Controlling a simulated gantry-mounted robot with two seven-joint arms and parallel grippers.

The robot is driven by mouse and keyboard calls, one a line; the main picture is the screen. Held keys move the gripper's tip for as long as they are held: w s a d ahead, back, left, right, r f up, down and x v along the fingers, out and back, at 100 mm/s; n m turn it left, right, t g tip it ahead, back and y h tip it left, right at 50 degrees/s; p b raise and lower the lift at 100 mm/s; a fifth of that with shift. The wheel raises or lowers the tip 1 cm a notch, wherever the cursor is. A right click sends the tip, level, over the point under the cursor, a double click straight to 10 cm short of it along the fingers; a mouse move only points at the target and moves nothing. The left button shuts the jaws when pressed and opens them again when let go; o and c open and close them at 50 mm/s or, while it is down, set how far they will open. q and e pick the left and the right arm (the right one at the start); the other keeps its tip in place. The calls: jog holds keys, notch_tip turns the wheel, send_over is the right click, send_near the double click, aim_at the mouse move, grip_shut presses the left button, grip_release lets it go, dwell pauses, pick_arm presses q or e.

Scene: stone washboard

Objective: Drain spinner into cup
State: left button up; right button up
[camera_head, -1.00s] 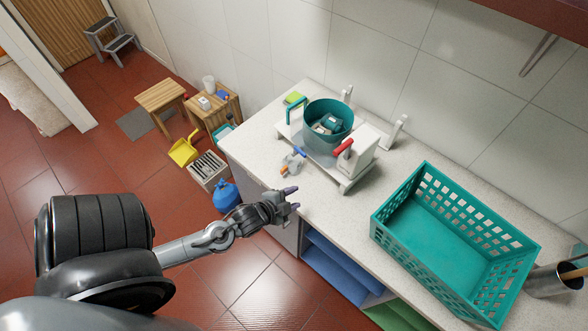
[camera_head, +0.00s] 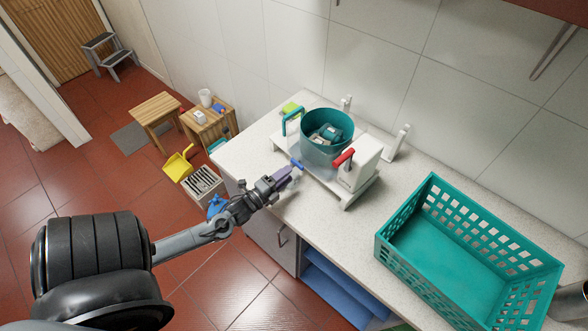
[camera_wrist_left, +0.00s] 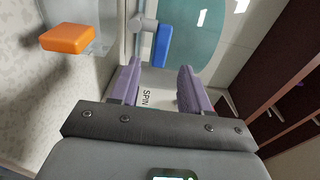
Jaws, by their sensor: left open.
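The spinner has a teal tub (camera_head: 327,131) on a white base (camera_head: 347,199), a red handle (camera_head: 344,157) and a blue lever (camera_head: 297,165) low at its front. My left gripper (camera_head: 284,173) is at the counter's front edge, close to the lever. In the left wrist view its purple fingers (camera_wrist_left: 158,70) are apart, and the blue lever (camera_wrist_left: 163,46) shows just beyond the gap between them. An orange grip (camera_wrist_left: 68,39) on a clear, greyish cup (camera_wrist_left: 102,38) shows to the left there. In the head view the gripper mostly hides the cup. My right gripper is not in view.
A teal basket (camera_head: 455,262) stands on the counter (camera_head: 352,231) to the right, with bare counter between it and the spinner. Wooden stools (camera_head: 155,108) and a yellow dustpan (camera_head: 178,164) are on the floor at left.

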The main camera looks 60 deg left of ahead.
aim_at(298, 167)
pick_arm(q)
jog(key=shift+x, duration=2.25)
jog(key=shift+c, duration=0.3)
grip_shut()
